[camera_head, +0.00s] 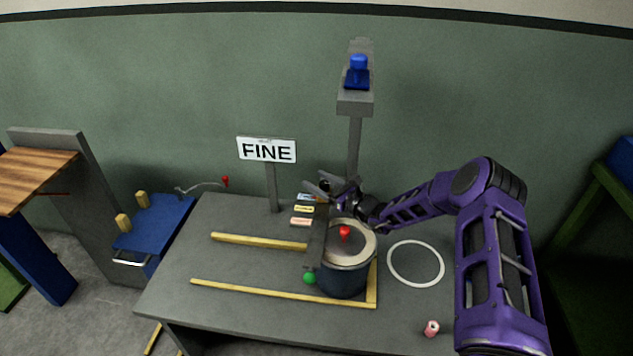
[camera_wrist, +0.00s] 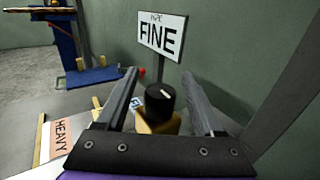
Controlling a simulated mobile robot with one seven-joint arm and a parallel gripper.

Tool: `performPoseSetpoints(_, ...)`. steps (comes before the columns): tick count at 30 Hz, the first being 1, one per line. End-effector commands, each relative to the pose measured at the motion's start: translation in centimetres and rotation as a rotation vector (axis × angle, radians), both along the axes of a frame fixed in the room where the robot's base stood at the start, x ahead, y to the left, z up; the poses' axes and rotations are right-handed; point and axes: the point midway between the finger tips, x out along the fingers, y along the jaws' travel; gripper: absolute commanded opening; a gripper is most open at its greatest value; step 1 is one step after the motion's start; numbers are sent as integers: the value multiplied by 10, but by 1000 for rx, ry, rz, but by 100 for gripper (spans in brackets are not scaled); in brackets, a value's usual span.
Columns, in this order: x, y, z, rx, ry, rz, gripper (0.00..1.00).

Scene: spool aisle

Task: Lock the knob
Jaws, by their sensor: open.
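The knob (camera_wrist: 160,98) is black and round with a short white mark on top, on a tan block below it. In the wrist view it lies between the two fingers of my gripper (camera_wrist: 161,77), with gaps on both sides. My gripper is open and holds nothing. In the head view my gripper (camera_head: 333,184) is at the back of the table, above and behind the grey pot; the knob is mostly hidden there by the fingers. I cannot tell how far the fingertips are above the knob.
A FINE sign (camera_head: 266,150) stands close behind. A grey post with a blue piece (camera_head: 357,70) rises at the back. A dark pot (camera_head: 344,278) with a red-knobbed top stands in front, beside yellow rails (camera_head: 270,291). A white ring (camera_head: 415,263) and a pink spool (camera_head: 431,328) lie right.

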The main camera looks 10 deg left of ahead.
Motion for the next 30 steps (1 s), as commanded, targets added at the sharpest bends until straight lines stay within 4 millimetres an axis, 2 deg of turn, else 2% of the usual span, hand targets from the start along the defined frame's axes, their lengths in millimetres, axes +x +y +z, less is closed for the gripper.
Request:
performPoseSetpoints(11,4,7,0,1,1,0,69)
performPoseSetpoints(14,4,6,0,1,1,0,55)
performPoseSetpoints(23,4,6,0,1,1,0,1)
performPoseSetpoints(30,4,6,0,1,1,-5,0)
